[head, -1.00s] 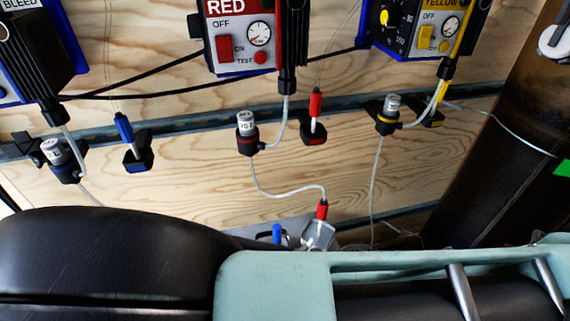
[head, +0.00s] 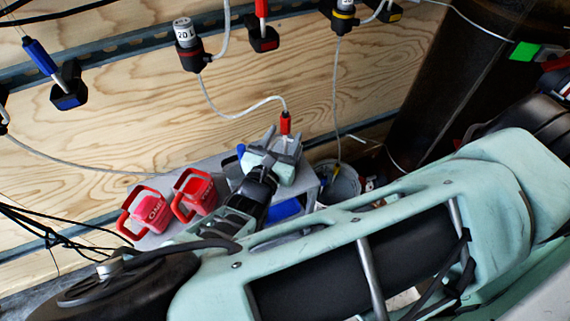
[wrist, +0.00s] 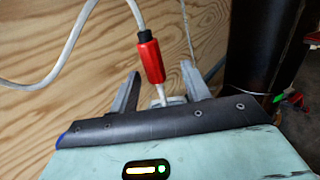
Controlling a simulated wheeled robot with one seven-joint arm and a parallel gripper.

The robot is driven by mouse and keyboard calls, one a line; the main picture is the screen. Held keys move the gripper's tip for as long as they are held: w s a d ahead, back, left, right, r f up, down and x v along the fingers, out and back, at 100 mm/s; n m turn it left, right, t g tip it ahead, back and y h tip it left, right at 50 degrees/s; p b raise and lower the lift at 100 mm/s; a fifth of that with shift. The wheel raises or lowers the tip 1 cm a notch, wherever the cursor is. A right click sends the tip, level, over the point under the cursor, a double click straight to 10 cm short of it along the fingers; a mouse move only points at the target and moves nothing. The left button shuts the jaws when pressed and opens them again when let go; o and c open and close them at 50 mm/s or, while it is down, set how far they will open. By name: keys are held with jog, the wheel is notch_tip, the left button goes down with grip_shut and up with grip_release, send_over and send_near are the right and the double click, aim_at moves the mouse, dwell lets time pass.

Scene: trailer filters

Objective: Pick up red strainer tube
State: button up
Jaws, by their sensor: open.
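A red tube (head: 285,122) with a pale lower end hangs from a white hose, just above the grey fingers of my gripper (head: 283,143). In the wrist view, the red tube (wrist: 150,60) has a black collar and slants; its pale tip reaches down between the two spread fingers of my gripper (wrist: 160,72). The fingers are apart, and I cannot tell whether either touches it. A second red tube (head: 262,9) sits in a black holder (head: 263,40) on the wooden wall, cut by the top edge.
Two red-handled containers (head: 150,209) (head: 196,192) stand on a grey surface left of my gripper. A grey bucket (head: 341,183) is at its right. A blue tube (head: 40,57) hangs on the wall at upper left. A dark post (head: 412,90) stands at right.

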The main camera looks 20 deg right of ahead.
aim_at(289, 121)
jog(key=shift+w+a+b+x, duration=0.1)
jog(key=shift+b+x, duration=0.45)
jog(key=shift+x, duration=0.9)
jog(key=shift+w+a+b+x, duration=0.15)
jog(key=shift+b+x, duration=0.35)
jog(key=shift+x, duration=0.9)
grip_shut()
